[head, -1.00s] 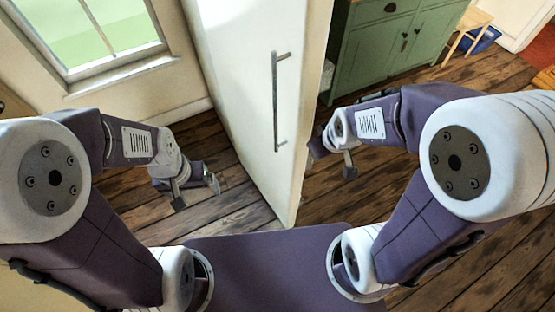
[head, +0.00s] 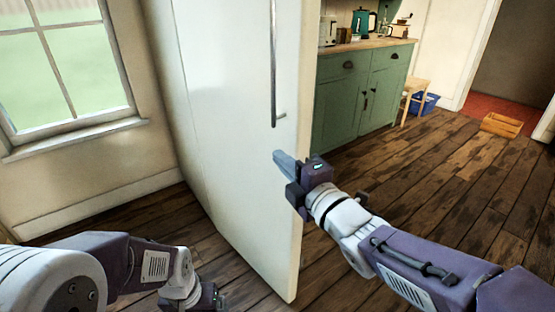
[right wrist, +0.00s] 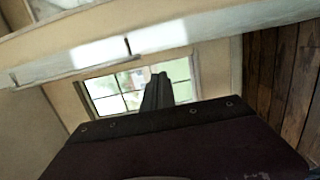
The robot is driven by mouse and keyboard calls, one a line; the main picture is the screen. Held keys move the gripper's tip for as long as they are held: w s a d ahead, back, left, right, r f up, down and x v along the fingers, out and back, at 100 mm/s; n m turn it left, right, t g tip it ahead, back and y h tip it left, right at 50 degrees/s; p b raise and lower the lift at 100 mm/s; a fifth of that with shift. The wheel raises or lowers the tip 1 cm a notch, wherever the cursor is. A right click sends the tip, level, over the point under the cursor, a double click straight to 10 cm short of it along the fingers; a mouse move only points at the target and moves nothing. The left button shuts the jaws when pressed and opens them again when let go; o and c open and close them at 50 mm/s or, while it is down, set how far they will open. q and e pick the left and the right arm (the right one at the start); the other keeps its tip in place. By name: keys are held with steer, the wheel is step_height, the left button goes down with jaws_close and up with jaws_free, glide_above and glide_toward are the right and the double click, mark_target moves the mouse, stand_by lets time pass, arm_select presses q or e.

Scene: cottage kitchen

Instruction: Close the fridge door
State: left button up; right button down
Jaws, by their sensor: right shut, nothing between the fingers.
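The fridge door (head: 225,120) is a tall white panel standing out into the room, its free edge toward me. Its long grey handle (head: 274,70) runs upright near that edge. My right gripper (head: 284,160) is shut and empty. Its fingertips overlap the door's face near the free edge, below the handle; I cannot tell whether they touch. In the right wrist view its dark fingers (right wrist: 156,92) point toward the window, below a pale band that looks like the door. My left gripper (head: 208,297) is low in the head view, left of the door, partly cut off; its jaws are unclear.
A green cabinet (head: 360,95) with a wooden top stands behind the door on the right. A stool (head: 416,88), a blue bin (head: 424,103) and a wooden crate (head: 502,125) are farther back. A window (head: 65,70) is on the left wall.

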mark_target(274, 134)
steer(key=w+a, duration=0.1)
steer(key=w, duration=0.2)
steer(key=w+b, duration=0.1)
steer(key=w, duration=0.3)
steer(key=w+a, duration=0.1)
steer(key=w, duration=0.3)
steer(key=shift+a, duration=0.3)
steer(key=shift+w+d, duration=0.4)
